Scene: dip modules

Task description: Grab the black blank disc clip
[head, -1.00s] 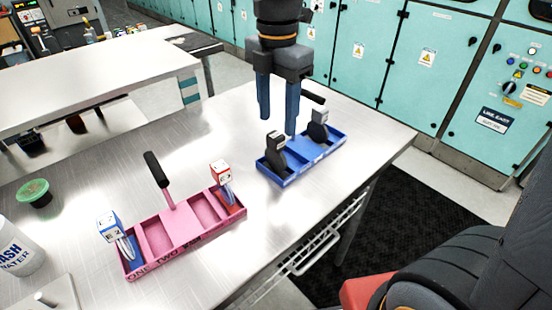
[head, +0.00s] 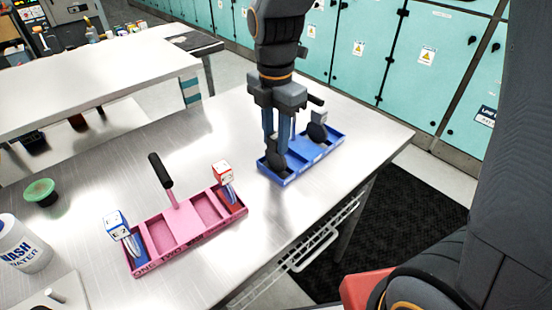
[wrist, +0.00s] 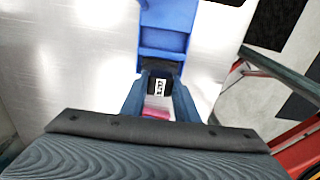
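A blue tray (head: 303,157) on the metal table holds two black disc clips. The nearer left clip (head: 274,160) stands at the tray's left end. The farther clip (head: 317,131) stands at its right end. My gripper (head: 277,145) points down over the left clip with its fingers close together. In the wrist view, my gripper (wrist: 160,84) has the black clip's top (wrist: 155,86) between its fingers, with no clear gap. A white label with dark marks shows on that top. The clip's lower part is mostly hidden, and it appears still low in the tray.
A pink tray (head: 178,229) with a black handle stands left, holding a blue-marked clip (head: 117,225) and a red-marked clip (head: 222,173). The table behind the trays is clear.

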